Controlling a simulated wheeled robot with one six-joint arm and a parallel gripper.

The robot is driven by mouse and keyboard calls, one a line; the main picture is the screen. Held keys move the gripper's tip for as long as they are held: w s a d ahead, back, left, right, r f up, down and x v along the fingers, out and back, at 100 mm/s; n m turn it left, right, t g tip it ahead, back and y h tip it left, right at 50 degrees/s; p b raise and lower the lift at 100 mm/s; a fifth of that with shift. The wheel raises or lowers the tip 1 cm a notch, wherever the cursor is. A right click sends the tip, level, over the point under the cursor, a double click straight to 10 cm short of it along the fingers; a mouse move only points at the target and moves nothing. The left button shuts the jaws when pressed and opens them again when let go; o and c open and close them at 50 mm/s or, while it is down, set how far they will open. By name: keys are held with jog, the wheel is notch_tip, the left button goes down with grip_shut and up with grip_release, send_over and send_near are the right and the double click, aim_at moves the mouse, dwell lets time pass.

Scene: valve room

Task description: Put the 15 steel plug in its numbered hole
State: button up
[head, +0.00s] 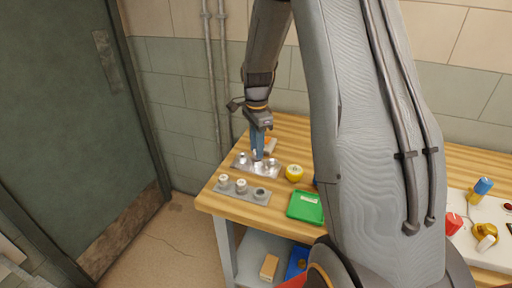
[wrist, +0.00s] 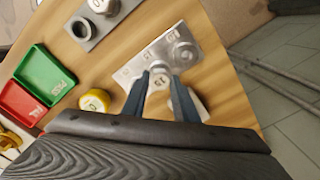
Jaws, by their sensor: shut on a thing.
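My gripper (head: 258,155) points down over the steel block (head: 243,168) on the wooden bench. In the wrist view its two blue-grey fingers (wrist: 160,78) are shut on a steel plug (wrist: 158,83) with a dark number on its pale top, too small to read surely. The steel block (wrist: 135,70) lies beneath, with numbers marked on it.
A grey rack (head: 231,190) in front holds two pale-topped plugs and one dark open socket (wrist: 80,29). A yellow round object (head: 294,173) and green tray (head: 305,207) lie to the right. A red tray (wrist: 22,103) is beside the green one. The wall and pipes are behind.

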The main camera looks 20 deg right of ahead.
jog(key=shift+f, duration=0.5)
dwell(0.9)
jog(key=o, duration=1.2)
jog(key=shift+r+p, duration=2.65)
jog(key=shift+r, duration=1.4)
